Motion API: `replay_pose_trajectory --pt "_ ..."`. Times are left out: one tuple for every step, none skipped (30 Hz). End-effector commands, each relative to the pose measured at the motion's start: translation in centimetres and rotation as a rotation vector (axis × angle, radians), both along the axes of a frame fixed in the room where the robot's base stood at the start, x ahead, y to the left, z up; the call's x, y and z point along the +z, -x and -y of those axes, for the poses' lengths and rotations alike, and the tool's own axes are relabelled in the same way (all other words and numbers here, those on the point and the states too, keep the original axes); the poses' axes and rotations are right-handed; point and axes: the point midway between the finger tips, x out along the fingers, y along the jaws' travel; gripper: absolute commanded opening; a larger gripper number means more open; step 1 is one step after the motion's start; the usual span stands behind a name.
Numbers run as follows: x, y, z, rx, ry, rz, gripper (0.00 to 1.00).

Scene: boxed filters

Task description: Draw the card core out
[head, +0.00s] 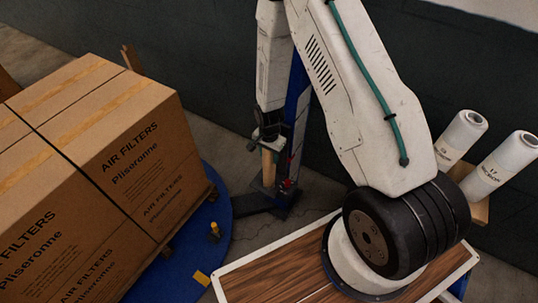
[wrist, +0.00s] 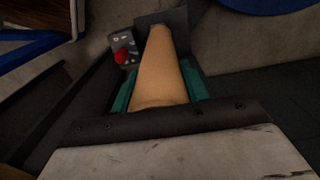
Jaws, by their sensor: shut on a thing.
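The card core (head: 268,168) is a plain tan tube standing upright at the dark carriage on the blue mast (head: 297,105). In the wrist view the card core (wrist: 160,70) runs away from me toward a dark plate (wrist: 163,18). My gripper (head: 268,135) is above the core in the head view, pointing down. In the wrist view its teal pads lie on both sides of the core, and my gripper (wrist: 160,92) is shut on it. The core's lower end is hard to make out.
Strapped cartons (head: 135,150) stand on a pallet on the blue turntable (head: 222,225) at the left. Two film rolls (head: 502,165) stand at the right. A red button (wrist: 121,57) sits beside the core. A wood-topped surface (head: 270,275) lies in front.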

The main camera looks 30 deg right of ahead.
Motion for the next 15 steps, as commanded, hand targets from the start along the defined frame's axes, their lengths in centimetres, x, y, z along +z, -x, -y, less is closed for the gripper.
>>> replay_pose_trajectory --pt "0.2 0.0 0.0 0.000 -0.001 0.001 0.22" --pt "0.3 0.0 0.0 0.000 -0.001 0.001 0.22" --pt "0.4 0.0 0.0 0.000 -0.001 0.001 0.22" --pt "0.5 0.0 0.0 0.000 -0.001 0.001 0.22" --pt "0.6 0.0 0.0 0.000 0.000 0.000 0.22" --pt "0.7 0.0 0.0 0.000 0.000 0.000 0.22" --pt "0.8 0.0 0.0 0.000 0.000 0.000 0.22" --pt "0.9 0.0 0.0 0.000 0.000 0.000 0.22" --pt "1.0 0.0 0.0 0.000 0.000 0.000 0.22" --pt "1.1 0.0 0.0 0.000 -0.001 0.001 0.22" --pt "1.2 0.0 0.0 0.000 -0.001 0.001 0.22" --pt "1.3 0.0 0.0 0.000 -0.001 0.001 0.22" --pt "1.4 0.0 0.0 0.000 -0.001 0.001 0.22" --pt "1.5 0.0 0.0 0.000 0.000 0.000 0.22" --pt "1.6 0.0 0.0 0.000 0.000 0.000 0.22"
